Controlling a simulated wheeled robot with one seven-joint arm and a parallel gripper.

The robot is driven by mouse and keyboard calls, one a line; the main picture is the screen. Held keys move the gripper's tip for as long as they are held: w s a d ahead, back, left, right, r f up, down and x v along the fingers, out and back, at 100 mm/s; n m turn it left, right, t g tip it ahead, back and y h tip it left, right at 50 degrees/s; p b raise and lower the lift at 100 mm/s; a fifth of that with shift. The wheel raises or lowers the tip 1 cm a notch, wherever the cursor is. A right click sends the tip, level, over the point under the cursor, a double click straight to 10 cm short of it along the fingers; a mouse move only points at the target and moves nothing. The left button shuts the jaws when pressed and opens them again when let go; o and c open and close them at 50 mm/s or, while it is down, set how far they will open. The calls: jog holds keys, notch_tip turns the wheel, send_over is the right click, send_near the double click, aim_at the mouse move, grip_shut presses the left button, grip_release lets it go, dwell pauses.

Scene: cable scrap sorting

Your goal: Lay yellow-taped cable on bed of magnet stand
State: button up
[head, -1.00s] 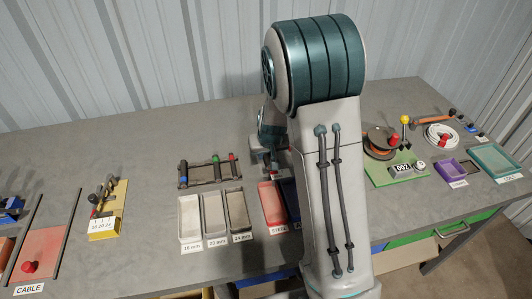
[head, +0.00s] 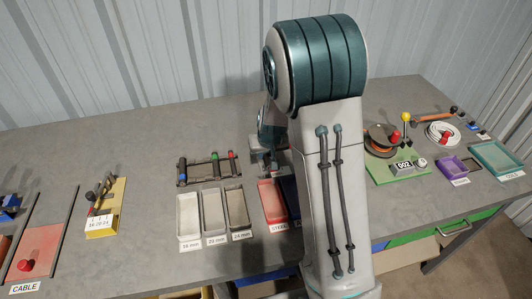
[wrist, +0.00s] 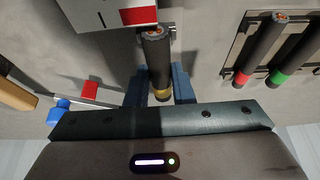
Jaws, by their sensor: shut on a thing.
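The yellow-taped cable (wrist: 155,62) is a thick black piece with a copper-coloured cut end and a yellow band at its near end. My gripper (wrist: 159,88) is shut on it around the yellow band. In the head view my arm hides most of the gripper and the held cable. A white block with a red patch (wrist: 118,17) lies beside the cable's far end in the wrist view. It may be part of the magnet stand, but I cannot tell. The stand's bed is not clearly visible, nor whether the cable touches anything.
A rack (head: 208,181) holds cables with blue, green and red bands; it also shows in the wrist view (wrist: 262,62). Pale sorting trays (head: 189,216) and a red tray (head: 270,200) stand in front. A red block (wrist: 90,91) and blue knob (wrist: 58,112) lie near my gripper.

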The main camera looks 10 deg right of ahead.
dwell(0.3)
jog(key=o, duration=1)
jog(key=shift+r+p, duration=2.5)
jog(key=shift+r, duration=1.05)
